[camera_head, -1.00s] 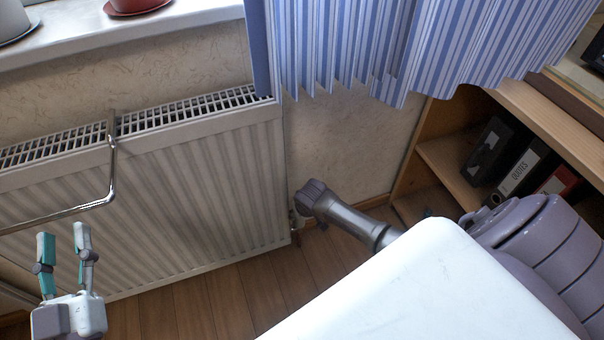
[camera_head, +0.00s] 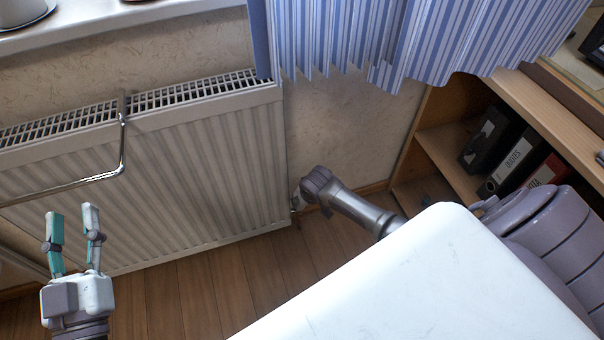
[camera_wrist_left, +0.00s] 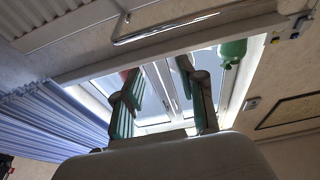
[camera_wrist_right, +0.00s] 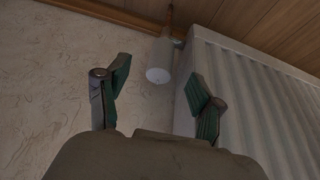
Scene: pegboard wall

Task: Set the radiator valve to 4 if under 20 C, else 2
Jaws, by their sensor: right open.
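The radiator valve (camera_wrist_right: 160,62) is a pale cylinder with a rounded end, beside the radiator's edge in the right wrist view. In the head view only a small pale part shows (camera_head: 296,201), beside my right arm. My right gripper (camera_wrist_right: 158,78) is open and empty; the valve appears between its fingertips, apparently beyond them. Its fingers are hidden in the head view. No number on the valve can be read. My left gripper (camera_head: 72,212) is open and empty in front of the radiator (camera_head: 200,170). No readable thermometer shows.
A chrome rail (camera_head: 122,140) stands out from the radiator. A striped curtain (camera_head: 400,40) hangs over its right end. A shelf with binders (camera_head: 515,155) is at the right. The left wrist view shows a green object (camera_wrist_left: 232,52) near the window and a small wall box (camera_wrist_left: 252,103).

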